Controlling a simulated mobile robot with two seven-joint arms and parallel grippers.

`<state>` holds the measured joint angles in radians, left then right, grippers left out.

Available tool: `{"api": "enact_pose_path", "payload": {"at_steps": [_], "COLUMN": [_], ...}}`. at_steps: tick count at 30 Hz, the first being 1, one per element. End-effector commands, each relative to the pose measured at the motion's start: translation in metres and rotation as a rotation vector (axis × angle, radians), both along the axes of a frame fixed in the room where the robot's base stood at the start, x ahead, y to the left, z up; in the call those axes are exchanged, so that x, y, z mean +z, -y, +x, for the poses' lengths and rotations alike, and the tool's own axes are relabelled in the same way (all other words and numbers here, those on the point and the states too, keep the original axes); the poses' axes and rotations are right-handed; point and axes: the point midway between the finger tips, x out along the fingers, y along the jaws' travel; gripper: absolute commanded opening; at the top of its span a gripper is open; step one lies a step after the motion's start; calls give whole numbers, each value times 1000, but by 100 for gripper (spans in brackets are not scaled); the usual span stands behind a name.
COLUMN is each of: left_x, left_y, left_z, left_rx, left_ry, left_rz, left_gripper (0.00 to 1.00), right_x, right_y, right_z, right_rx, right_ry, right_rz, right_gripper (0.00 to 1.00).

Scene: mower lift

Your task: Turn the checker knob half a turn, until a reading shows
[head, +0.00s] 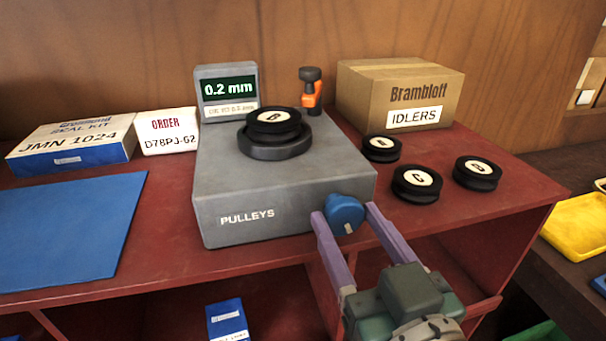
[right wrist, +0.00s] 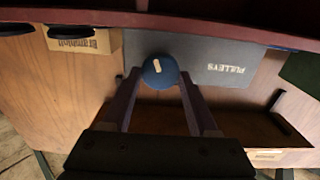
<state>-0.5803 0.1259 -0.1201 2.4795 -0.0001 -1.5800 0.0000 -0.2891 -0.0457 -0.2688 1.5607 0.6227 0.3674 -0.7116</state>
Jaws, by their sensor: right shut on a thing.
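The grey checker (head: 285,185), marked PULLEYS, stands on the red bench. Its blue knob (head: 345,213) is on the front face at the right, with a pale mark low on it. My right gripper (head: 344,216) is shut on the knob, one purple finger on each side. The right wrist view shows the knob (right wrist: 160,72) between the fingertips. The checker display (head: 229,89) reads 0.2 mm, with a smaller line below. A black pulley marked B (head: 273,121) sits on the checker's round seat (head: 275,146). My left gripper is out of view.
Several loose black pulleys, one marked C (head: 417,184), lie right of the checker before the IDLERS carton (head: 400,95). An orange and black item (head: 311,92) stands behind. Left are the seal kit box (head: 75,142), order card (head: 167,131) and blue mat (head: 70,235).

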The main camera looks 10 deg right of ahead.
Motion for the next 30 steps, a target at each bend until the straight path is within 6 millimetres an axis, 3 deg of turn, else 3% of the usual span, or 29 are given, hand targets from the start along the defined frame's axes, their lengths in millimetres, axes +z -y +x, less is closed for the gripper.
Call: {"api": "enact_pose_path", "payload": {"at_steps": [1, 10, 14, 22, 30], "left_x": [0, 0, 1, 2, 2], "left_y": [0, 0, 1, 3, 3], "left_z": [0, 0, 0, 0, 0], "left_rx": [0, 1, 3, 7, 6], "left_ry": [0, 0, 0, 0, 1], "left_rz": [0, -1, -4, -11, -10], "left_gripper": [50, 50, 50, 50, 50], "right_x": [0, 0, 0, 0, 0], "right_y": [0, 0, 0, 1, 1], "right_z": [0, 0, 0, 0, 0], "right_rx": [0, -1, 0, 1, 1], "right_ry": [0, 0, 0, -8, -7], "right_rz": [0, 0, 31, 260, 278], "right_gripper": [38, 4, 4, 4, 4]}}
